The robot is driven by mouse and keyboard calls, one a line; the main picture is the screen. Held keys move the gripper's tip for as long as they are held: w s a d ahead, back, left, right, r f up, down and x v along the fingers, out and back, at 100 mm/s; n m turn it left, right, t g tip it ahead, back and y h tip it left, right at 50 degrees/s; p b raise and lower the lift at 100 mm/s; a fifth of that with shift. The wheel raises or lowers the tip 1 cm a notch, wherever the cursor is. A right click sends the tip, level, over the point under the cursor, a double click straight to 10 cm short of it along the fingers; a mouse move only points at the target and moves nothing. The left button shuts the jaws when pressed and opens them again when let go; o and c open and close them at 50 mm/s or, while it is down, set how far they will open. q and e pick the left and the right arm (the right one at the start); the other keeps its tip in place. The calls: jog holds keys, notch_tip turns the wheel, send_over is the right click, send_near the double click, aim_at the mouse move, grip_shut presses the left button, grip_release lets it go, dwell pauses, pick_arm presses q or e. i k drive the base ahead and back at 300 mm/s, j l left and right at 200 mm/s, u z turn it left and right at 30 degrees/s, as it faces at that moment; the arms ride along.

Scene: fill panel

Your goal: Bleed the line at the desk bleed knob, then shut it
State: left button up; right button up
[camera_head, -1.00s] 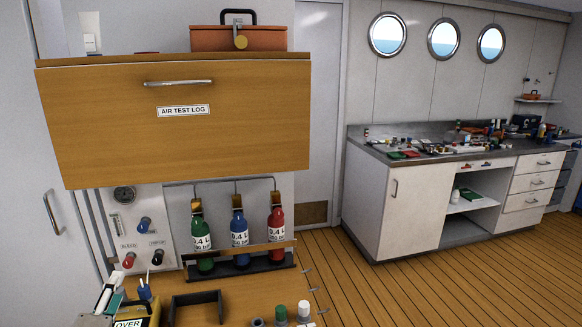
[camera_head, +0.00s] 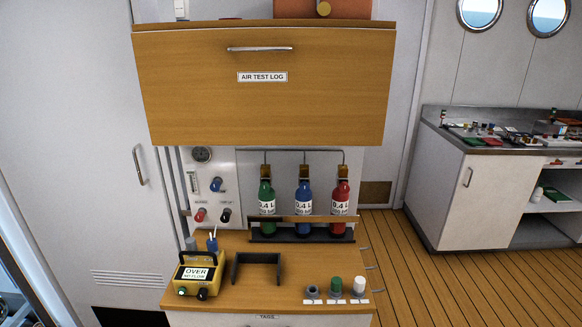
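A white fill panel (camera_head: 213,165) stands on the wall behind the desk (camera_head: 222,290). It has a round gauge (camera_head: 202,154), a blue knob (camera_head: 215,184), a red knob (camera_head: 200,214) and a black knob (camera_head: 226,215). Small labels sit above the lower two knobs; they are too small to read surely, so I cannot tell which is the bleed knob. A yellow box (camera_head: 190,272) on the desk reads "OVER" and has a green knob (camera_head: 182,291) and a black knob (camera_head: 203,294) on its front. Neither of my grippers is in view.
A wooden cabinet front (camera_head: 262,105) marked "AIR TEST LOG" overhangs the panel. Green (camera_head: 267,192), blue (camera_head: 304,193) and red (camera_head: 341,193) cylinders stand in a rack. A black bracket (camera_head: 258,258) and three small caps (camera_head: 335,285) are on the desk. Open floor (camera_head: 410,270) lies to the right.

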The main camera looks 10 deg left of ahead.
aim_at(199, 217)
jog(key=j+z, duration=0.2)
jog(key=j, duration=0.8)
jog(key=j+z, duration=0.2)
jog(key=j, duration=0.85)
jog(key=k+j+z, duration=0.15)
jog(key=j, duration=0.85)
